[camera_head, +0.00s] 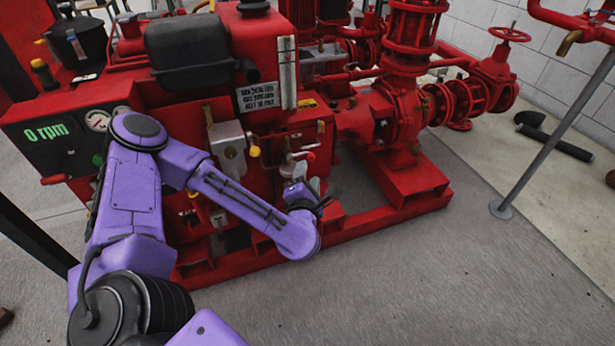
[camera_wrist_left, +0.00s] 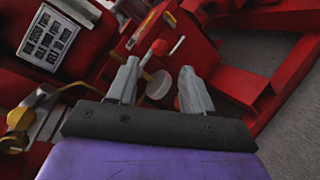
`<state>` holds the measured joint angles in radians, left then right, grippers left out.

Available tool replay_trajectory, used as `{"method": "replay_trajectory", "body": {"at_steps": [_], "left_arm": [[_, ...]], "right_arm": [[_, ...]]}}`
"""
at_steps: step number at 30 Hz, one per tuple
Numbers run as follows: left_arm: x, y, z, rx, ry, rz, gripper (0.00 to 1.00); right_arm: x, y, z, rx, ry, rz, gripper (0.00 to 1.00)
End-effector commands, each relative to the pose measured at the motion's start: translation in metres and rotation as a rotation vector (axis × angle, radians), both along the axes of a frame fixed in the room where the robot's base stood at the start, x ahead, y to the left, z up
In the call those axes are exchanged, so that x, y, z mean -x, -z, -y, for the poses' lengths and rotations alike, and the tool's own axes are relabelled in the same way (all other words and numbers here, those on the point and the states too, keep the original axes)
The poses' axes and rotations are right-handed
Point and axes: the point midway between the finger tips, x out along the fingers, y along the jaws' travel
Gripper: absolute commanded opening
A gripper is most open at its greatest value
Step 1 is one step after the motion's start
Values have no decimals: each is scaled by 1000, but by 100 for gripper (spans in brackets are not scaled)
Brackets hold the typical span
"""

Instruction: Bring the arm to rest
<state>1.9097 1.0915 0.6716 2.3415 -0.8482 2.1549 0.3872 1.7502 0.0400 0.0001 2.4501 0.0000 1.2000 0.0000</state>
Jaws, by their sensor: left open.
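My left arm is purple and comes in from the left in the head view, reaching across the front of the red pumpset (camera_head: 425,185). My left gripper (camera_head: 312,192) is at the front of the pumpset, close to small valves and fittings. In the left wrist view the left gripper (camera_wrist_left: 158,88) shows two grey fingers spread apart, with nothing held between them. A red-tipped lever (camera_wrist_left: 177,45) and a pale round knob (camera_wrist_left: 158,84) lie beyond the fingers; I cannot tell whether a finger touches them. My right gripper is not in view.
A panel reading "0 rpm" (camera_head: 50,132) and a round gauge (camera_head: 97,121) are at the left. A grey pole (camera_head: 550,140) stands on the right. A dark pipe piece (camera_head: 555,143) lies on the floor by the wall. The grey floor in front is clear.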

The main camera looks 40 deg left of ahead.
Motion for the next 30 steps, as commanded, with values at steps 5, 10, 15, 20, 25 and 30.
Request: {"method": "replay_trajectory", "body": {"at_steps": [5, 10, 15, 20, 25, 30], "left_arm": [[17, -2, 11, 0, 2, 1, 51], [18, -2, 11, 0, -1, 1, 51], [18, -2, 11, 0, -1, 1, 51], [18, -2, 11, 0, -1, 1, 51], [12, 4, 24, -98, 92, -88, 51], [45, 96, 81, -396, 479, -541, 51]], "right_arm": [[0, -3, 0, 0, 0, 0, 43], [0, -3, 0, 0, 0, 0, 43], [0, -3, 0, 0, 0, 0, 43], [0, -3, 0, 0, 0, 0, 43], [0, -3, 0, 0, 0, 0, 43], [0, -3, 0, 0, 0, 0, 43]]}}
